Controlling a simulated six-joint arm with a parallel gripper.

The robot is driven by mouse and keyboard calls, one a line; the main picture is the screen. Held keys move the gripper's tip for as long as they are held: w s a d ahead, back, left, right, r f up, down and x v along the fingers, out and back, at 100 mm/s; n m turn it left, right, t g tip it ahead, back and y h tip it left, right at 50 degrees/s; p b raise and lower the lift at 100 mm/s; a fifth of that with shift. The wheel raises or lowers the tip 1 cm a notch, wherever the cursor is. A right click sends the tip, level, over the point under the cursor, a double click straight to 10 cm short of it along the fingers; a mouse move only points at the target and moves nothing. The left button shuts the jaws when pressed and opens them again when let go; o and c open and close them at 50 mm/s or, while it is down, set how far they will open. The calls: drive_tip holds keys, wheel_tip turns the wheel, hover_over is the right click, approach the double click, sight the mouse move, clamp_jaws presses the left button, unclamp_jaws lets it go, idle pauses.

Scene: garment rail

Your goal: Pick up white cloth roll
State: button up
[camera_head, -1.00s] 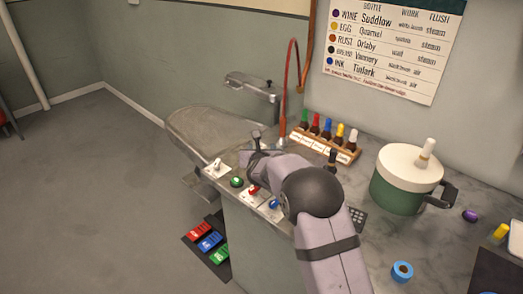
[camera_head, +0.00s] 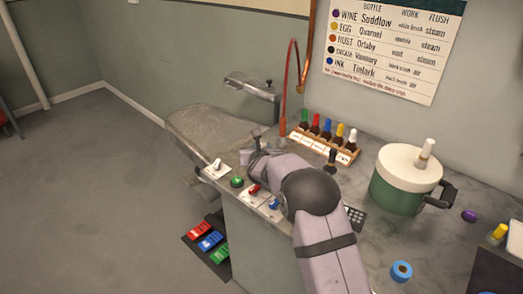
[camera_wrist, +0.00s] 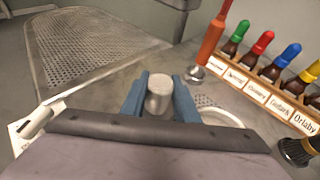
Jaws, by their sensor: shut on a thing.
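The white cloth roll (camera_wrist: 158,97) shows in the wrist view as a short, pale grey-white cylinder standing upright between my blue fingertips. My gripper (camera_wrist: 158,98) is shut on it, with one finger on each side. Its lower part is hidden by the gripper body. In the head view, my gripper (camera_head: 256,146) is over the counter by the rear right edge of the perforated board, and my own wrist mostly hides the roll there.
A rack of capped bottles (camera_head: 324,140) stands just right of my gripper, near a red hose (camera_head: 284,100). Switches and a green button (camera_head: 237,181) line the counter's front. A green pot (camera_head: 405,180) stands at right. The perforated board (camera_wrist: 90,50) is clear.

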wheel_tip(320, 180, up, 10)
drive_tip(key=shift+f+p, duration=0.1)
drive_tip(key=shift+p, duration=1.1)
